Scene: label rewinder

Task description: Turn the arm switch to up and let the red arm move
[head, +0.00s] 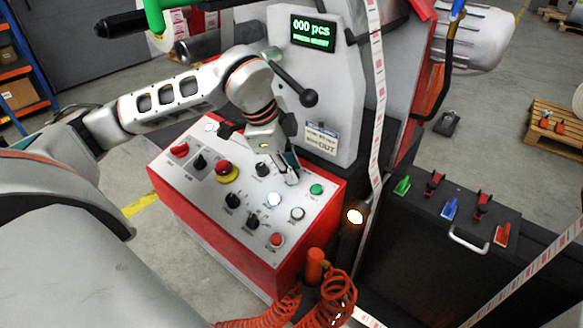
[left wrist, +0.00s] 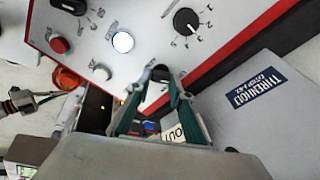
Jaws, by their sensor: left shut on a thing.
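My left gripper (head: 290,176) reaches down onto the white top of the red control box (head: 225,232), between a black knob (head: 262,170) and a green button (head: 316,189). In the left wrist view my left gripper (left wrist: 162,84) has its teal fingers closed around a small dark switch (left wrist: 159,73) on the panel. In the head view the fingers hide that switch, so its setting cannot be read. A red part (head: 420,9), perhaps the red arm, shows at the top edge, cut off. My right gripper is not in view.
Around the gripper stand a lit white button (head: 274,199), a white button (head: 297,213), a red button (head: 276,240) and a red emergency stop (head: 224,168). A black lever (head: 309,98) rises behind. The display (head: 313,33) reads 000 pcs. A label strip (head: 378,130) runs down on the right.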

